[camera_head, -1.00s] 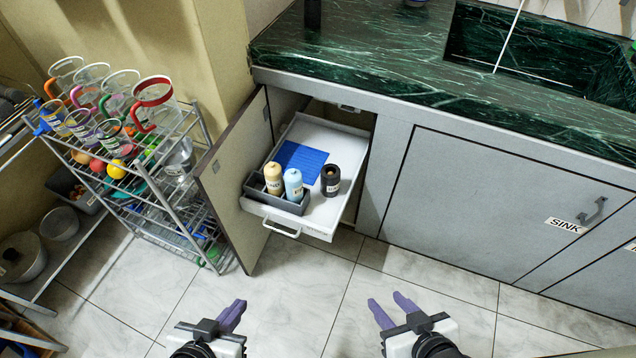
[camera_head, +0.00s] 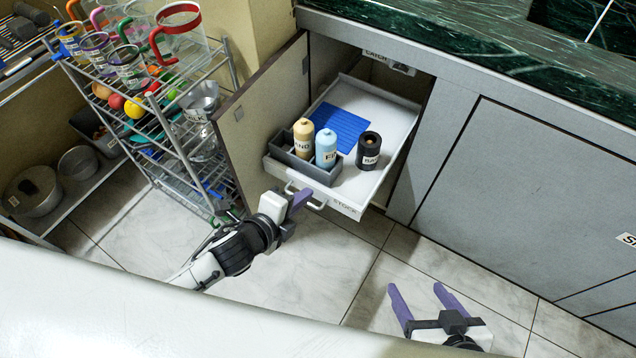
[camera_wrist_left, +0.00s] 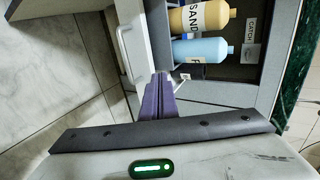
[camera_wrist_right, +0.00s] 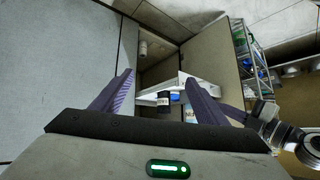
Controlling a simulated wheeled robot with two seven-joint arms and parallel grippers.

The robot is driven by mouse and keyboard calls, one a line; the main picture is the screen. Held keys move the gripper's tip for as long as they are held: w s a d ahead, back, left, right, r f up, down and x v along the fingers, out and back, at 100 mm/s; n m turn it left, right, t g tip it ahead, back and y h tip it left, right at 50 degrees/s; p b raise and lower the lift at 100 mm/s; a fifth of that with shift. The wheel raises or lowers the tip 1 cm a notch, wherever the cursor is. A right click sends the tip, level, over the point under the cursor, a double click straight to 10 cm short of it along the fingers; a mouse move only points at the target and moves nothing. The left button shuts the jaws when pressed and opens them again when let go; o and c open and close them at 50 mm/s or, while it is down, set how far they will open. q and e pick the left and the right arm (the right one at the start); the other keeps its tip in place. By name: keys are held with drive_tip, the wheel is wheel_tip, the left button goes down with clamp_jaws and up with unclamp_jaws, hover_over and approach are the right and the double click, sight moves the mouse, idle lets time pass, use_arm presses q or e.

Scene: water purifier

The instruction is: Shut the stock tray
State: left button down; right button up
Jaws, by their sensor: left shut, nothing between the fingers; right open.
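The white stock tray (camera_head: 395,100) is pulled out of the open cabinet, with a "STOCK" label on its front and a bar handle (camera_head: 305,197). It also shows in the right wrist view (camera_wrist_right: 205,88). My left gripper (camera_head: 300,198) is shut and empty, its fingertips at the tray's front beside the handle. In the left wrist view its closed fingers (camera_wrist_left: 161,80) point at the tray front; I cannot tell whether they touch it. My right gripper (camera_head: 422,290) is open and empty over the floor, away from the tray.
The tray holds a grey caddy (camera_head: 320,173) with a beige bottle (camera_head: 303,140) and a blue bottle (camera_head: 326,150), a black bottle (camera_head: 368,150) and a blue mat (camera_head: 340,128). The cabinet door (camera_head: 262,125) stands open at the left, beside a wire rack (camera_head: 185,150).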

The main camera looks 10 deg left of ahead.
sight(326, 175)
use_arm(q)
drive_tip(key=w, duration=0.1)
drive_tip(key=w+d+f+b, duration=0.1)
drive_tip(key=w, duration=0.1)
drive_tip(key=w+d, duration=0.1)
drive_tip(key=w, duration=0.1)
drive_tip(key=shift+w+f, duration=0.15)
drive_tip(key=shift+f, duration=0.15)
drive_tip(key=shift+w+d, duration=0.15)
drive_tip(key=shift+w, duration=0.25)
drive_tip(key=shift+w, duration=0.1)
